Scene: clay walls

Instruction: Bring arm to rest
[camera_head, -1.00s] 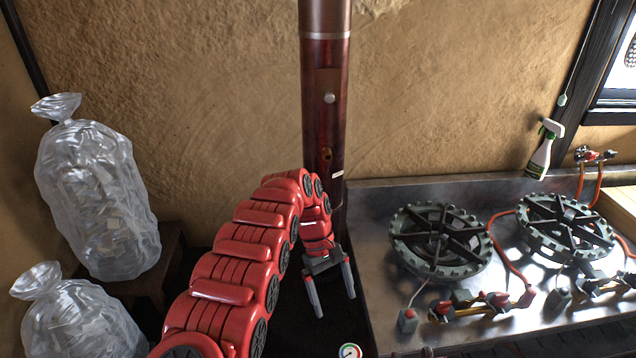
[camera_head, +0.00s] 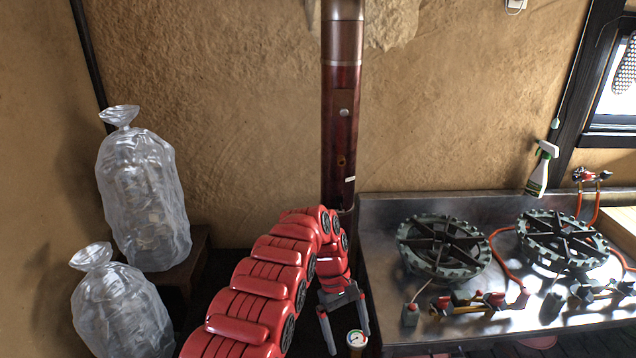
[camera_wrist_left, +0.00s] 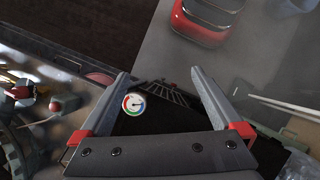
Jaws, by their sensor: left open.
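My left arm (camera_head: 258,290) is red and segmented. It comes in from the bottom left of the head view and bends over and down. My left gripper (camera_head: 347,345) points down in front of the stove's left side, its two grey fingers spread. In the left wrist view the gripper (camera_wrist_left: 160,90) is open, with nothing held between the fingers. A round pressure gauge (camera_head: 356,339) shows beside the right finger in the head view. The gauge also shows between the fingers in the wrist view (camera_wrist_left: 133,104), apparently beyond them. My right gripper is not in view.
A metal counter (camera_head: 390,290) with two burners (camera_head: 443,247) and orange hoses stands at the right. A spray bottle (camera_head: 541,170) is at its back. A dark red pipe (camera_head: 341,120) rises by the wall. Two filled clear bags (camera_head: 145,210) (camera_head: 120,310) stand at the left.

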